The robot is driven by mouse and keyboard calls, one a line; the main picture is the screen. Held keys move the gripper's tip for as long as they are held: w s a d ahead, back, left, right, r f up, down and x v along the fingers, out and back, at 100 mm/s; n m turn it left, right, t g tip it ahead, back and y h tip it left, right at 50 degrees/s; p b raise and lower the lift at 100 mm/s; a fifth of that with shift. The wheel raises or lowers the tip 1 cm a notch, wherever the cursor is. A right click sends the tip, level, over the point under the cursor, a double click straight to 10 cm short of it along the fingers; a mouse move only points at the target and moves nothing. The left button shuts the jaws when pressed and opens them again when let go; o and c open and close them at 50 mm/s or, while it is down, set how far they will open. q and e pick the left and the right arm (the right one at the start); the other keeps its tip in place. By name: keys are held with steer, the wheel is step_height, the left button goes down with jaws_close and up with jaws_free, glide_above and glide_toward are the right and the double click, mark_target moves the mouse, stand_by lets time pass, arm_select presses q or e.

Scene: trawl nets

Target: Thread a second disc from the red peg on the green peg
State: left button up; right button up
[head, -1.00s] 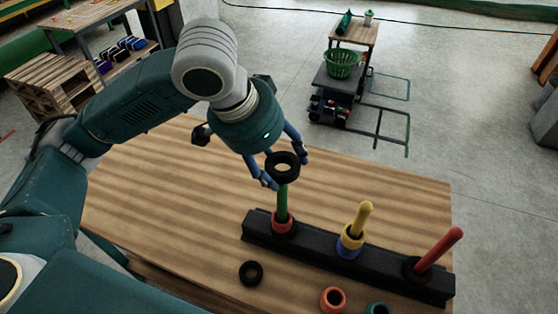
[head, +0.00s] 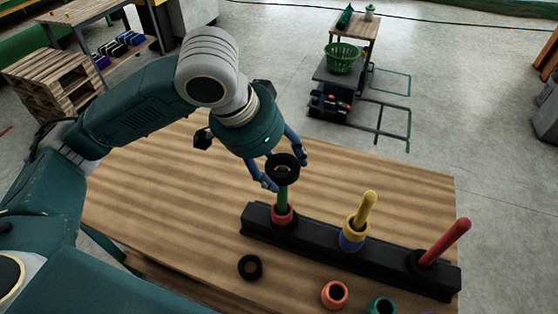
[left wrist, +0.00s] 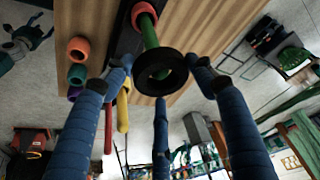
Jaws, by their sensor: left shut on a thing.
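My left gripper (head: 286,171) is shut on a black disc (head: 283,167), with its fingers around the rim. The disc is at the top of the green peg (head: 283,197), and a bit of green shows in its hole. A red disc (head: 283,215) sits at the green peg's base. The red peg (head: 446,240) leans right in the picture, with a black disc (head: 420,261) at its base.
The black rack (head: 318,239) also bears a yellow peg (head: 366,205) with yellow and blue discs. A loose black ring (head: 250,267), an orange ring (head: 334,294) and a teal ring (head: 381,306) lie in front on the wooden table (head: 150,205). The table's left part is clear.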

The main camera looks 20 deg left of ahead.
arm_select(q)
steer(key=o, duration=1.3)
steer(key=v, duration=1.2)
